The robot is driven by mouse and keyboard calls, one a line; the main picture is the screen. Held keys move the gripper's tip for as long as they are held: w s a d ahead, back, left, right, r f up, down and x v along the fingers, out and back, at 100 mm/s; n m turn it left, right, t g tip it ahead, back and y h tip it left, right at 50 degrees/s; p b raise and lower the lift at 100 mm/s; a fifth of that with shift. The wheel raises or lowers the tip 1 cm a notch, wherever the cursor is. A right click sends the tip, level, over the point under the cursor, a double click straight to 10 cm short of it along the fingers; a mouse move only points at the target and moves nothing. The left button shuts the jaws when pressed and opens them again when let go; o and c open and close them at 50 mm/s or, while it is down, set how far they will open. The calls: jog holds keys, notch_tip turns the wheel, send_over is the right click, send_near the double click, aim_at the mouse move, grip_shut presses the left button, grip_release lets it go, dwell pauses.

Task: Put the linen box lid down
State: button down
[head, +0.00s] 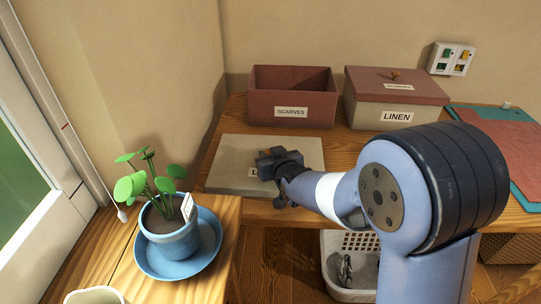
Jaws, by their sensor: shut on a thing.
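The linen box lid (232,172) is a flat grey-beige panel at the left of the wooden table, level, with a partly hidden label. My gripper (268,163) is over its middle and shut on it, apparently at its knob, which the fingers hide. I cannot tell whether the lid touches the table or hangs just above it. The beige linen box (370,115) stands at the back, labelled LINEN. A dusty-red lid (420,90) with a SCARVES label and a small knob sits on it.
The open dusty-red scarves box (262,110) stands behind the lid. Teal and red folders (505,140) lie at the right. A potted plant in a blue pot (172,240) stands on a nearer wooden surface at left. A white basket (335,270) is below the table.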

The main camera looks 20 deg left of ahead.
jog(key=c, duration=1.6)
grip_release()
jog(key=shift+f, duration=0.15)
jog(key=o, duration=0.5)
jog(key=shift+c, duration=0.2)
jog(key=shift+r, duration=0.25)
jog(key=v, duration=1.2)
jog(key=shift+f, duration=0.1)
